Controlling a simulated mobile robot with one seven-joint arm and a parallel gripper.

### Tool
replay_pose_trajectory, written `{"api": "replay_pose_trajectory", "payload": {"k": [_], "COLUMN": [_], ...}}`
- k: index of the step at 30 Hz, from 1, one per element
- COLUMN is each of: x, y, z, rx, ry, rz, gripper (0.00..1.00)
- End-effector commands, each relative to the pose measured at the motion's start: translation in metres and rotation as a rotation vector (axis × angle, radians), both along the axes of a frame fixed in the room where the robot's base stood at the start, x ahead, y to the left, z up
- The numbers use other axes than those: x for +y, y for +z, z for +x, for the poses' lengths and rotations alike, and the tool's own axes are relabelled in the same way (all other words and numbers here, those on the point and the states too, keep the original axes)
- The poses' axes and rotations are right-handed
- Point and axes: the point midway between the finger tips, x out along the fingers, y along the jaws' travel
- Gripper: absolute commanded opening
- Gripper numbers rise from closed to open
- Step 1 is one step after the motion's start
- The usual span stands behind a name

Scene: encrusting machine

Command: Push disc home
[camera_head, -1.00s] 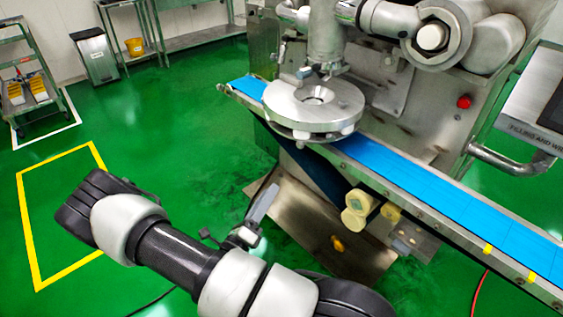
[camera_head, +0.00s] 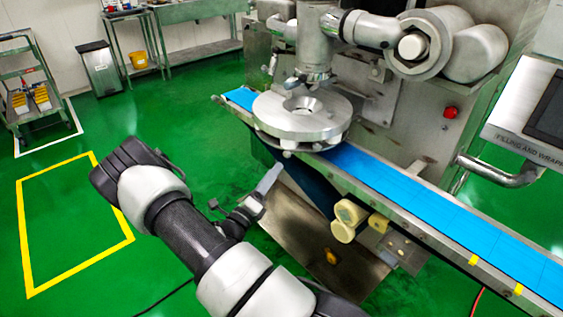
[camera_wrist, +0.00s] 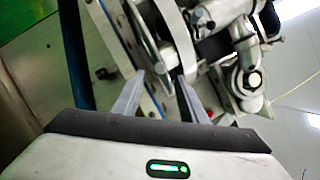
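The disc (camera_head: 291,122) is a thick round metal plate with a central hole, under the machine's metal head (camera_head: 313,45) and above the blue belt. In the wrist view, a curved metal rim (camera_wrist: 166,35), apparently the disc's, shows just beyond the fingers. My gripper (camera_head: 275,172) is below and slightly left of the disc in the head view, apart from it. In the wrist view my gripper (camera_wrist: 160,80) has its two fingers spread with nothing held between them. Only one finger shows clearly in the head view; the gap to the disc is hard to judge.
The blue conveyor belt (camera_head: 430,205) runs from under the disc to the lower right. Rounded cream-coloured parts (camera_head: 343,232) stick out below its near edge. A red button (camera_head: 450,112) sits on the machine's face. Green floor (camera_head: 190,110) is open to the left.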

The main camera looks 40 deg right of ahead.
Motion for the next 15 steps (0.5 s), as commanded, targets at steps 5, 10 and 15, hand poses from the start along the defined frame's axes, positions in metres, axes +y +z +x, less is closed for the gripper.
{"api": "replay_pose_trajectory", "payload": {"k": [5, 10, 15], "x": [-0.032, -0.050, -0.057], "y": [0.007, 0.012, 0.014], "z": [0.012, 0.021, 0.024], "rx": [-0.002, -0.001, 0.000], "ry": [-0.003, -0.001, 0.000], "rz": [-0.001, 0.000, 0.000], "gripper": [0.39, 0.39, 0.39]}}
